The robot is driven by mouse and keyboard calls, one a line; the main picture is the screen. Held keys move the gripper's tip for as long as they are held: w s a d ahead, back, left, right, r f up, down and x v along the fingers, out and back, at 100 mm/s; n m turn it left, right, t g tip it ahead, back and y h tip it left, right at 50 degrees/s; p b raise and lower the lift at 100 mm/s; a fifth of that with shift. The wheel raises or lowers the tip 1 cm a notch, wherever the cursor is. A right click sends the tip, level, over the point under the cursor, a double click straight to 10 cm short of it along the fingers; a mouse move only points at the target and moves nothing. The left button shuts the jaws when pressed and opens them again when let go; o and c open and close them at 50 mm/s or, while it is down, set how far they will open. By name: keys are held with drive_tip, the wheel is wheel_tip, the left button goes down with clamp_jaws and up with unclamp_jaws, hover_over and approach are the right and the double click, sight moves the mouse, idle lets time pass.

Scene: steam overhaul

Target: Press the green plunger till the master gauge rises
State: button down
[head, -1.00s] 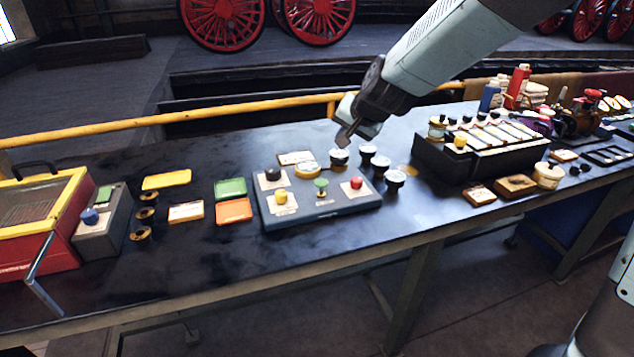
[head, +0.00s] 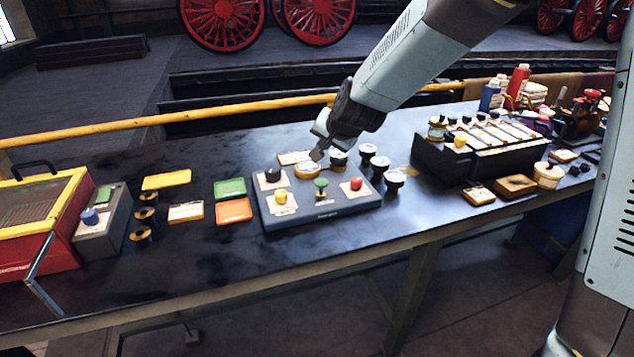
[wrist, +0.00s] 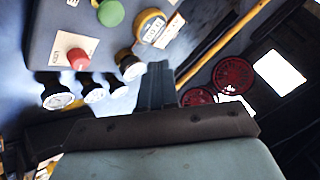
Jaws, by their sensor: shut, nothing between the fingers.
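The green plunger (head: 321,184) stands on the blue-grey panel (head: 318,212), between a yellow knob (head: 281,196) and a red knob (head: 356,183). It also shows in the wrist view (wrist: 111,13) near the top edge. My gripper (head: 317,154) is shut and empty, above the back edge of the panel, behind and above the green plunger and apart from it. A brass-rimmed gauge (head: 308,169) lies at the panel's back, close below my fingertips. I cannot tell from here which gauge is the master gauge or read its needle.
Several small black gauges (head: 367,152) stand right of the panel. A dark rack (head: 480,150) stands farther right. Green (head: 230,188) and orange (head: 234,210) trays lie left of the panel. A yellow rail (head: 200,115) runs behind the bench. The bench front is clear.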

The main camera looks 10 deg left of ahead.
sight(322, 181)
drive_tip(key=shift+f, duration=3.95)
drive_tip(key=shift+f, duration=1.65)
idle(1.2)
drive_tip(key=shift+r, duration=1.7)
drive_tip(key=shift+w+r, duration=0.1)
